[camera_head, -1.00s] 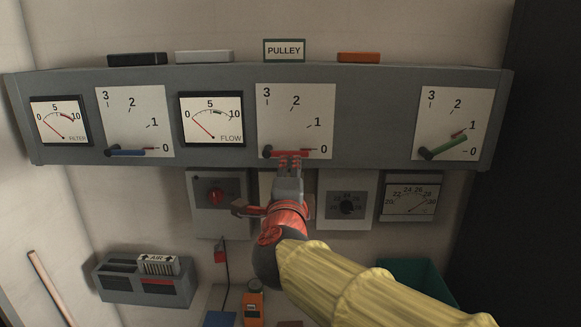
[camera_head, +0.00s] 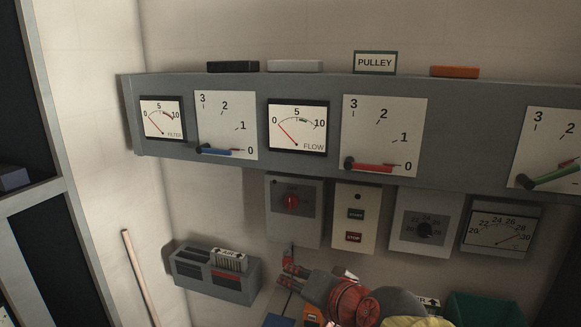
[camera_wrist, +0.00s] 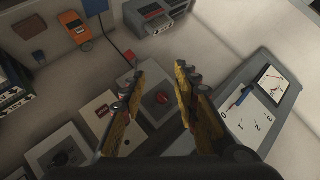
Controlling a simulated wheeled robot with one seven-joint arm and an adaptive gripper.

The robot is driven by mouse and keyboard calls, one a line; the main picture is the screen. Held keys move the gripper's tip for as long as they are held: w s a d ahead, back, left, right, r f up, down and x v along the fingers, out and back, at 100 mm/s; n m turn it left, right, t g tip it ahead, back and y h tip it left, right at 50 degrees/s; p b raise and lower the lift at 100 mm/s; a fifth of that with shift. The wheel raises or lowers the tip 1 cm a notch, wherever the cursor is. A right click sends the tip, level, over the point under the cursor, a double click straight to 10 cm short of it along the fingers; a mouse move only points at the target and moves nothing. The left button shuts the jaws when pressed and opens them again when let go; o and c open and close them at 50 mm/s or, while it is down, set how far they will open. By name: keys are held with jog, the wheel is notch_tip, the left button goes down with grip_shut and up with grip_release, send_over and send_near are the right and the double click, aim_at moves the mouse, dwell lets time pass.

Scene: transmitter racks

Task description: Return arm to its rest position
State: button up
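My gripper (camera_head: 290,270) is low in the head view, below the grey panel and apart from the levers. Its fingers point left, in front of the wall near the grey AIR box. In the wrist view my gripper (camera_wrist: 160,72) has its two fingers spread, with nothing held between them. My arm's orange-red wrist and yellow sleeve run off the bottom of the head view. The red lever (camera_head: 375,167) lies near 0 on its dial plate.
The grey panel (camera_head: 335,172) also carries a blue lever (camera_head: 217,151) near 0 and a green lever (camera_head: 553,176) raised above 0. Below hang a red-knob box (camera_head: 308,222) and a START/STOP box (camera_head: 355,257). The AIR box (camera_head: 212,280) and a leaning pole (camera_head: 140,275) stand left.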

jog(key=s+d+f+n+g+h+b, duration=0.15)
jog(key=s+d+f+n+g, duration=0.45)
jog(key=s+f, duration=0.6)
jog(key=s+d+f+m+h+b, duration=0.1)
jog(key=s+d+f+h, duration=0.1)
jog(key=s+d, duration=0.5)
jog(key=d+h, duration=0.1)
jog(key=d, duration=0.3)
jog(key=shift+s+m+t+b, duration=0.3)
jog(key=shift+t+b, duration=0.1)
jog(key=shift+a+h, duration=0.1)
jog(key=shift+h, duration=0.15)
